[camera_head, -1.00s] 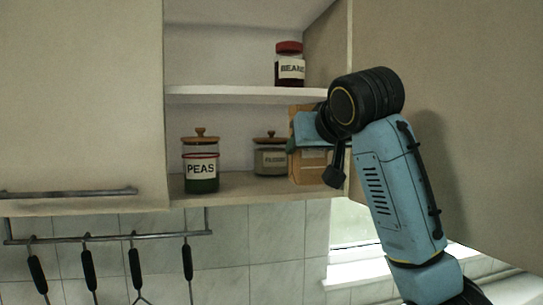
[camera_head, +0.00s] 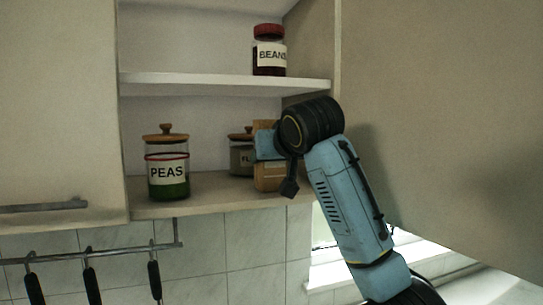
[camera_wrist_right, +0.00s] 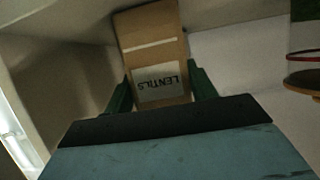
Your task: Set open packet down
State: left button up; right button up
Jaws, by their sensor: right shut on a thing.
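The packet (camera_wrist_right: 157,58) is brown with a white label reading LENTILS, upside down in the right wrist view. My right gripper (camera_wrist_right: 162,85) is shut on it, with a dark green finger on each side. In the head view the packet (camera_head: 268,178) is upright inside the cupboard at the right end of the lower shelf (camera_head: 222,197), partly hidden by my gripper. I cannot tell whether its base touches the shelf or whether its top is open. My left gripper is not in view.
A PEAS jar (camera_head: 167,172) and a partly hidden flour jar (camera_head: 240,157) stand on the lower shelf, the flour jar close left of the packet. A BEANS jar (camera_head: 269,52) stands above. Utensils hang from a rail (camera_head: 100,254) below.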

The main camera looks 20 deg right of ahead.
jog(key=o, duration=1.2)
jog(key=shift+o, duration=0.2)
jog(key=shift+s+r, duration=0.15)
jog(key=shift+r, duration=0.05)
jog(key=v, duration=1.1)
jog(key=shift+s, duration=0.35)
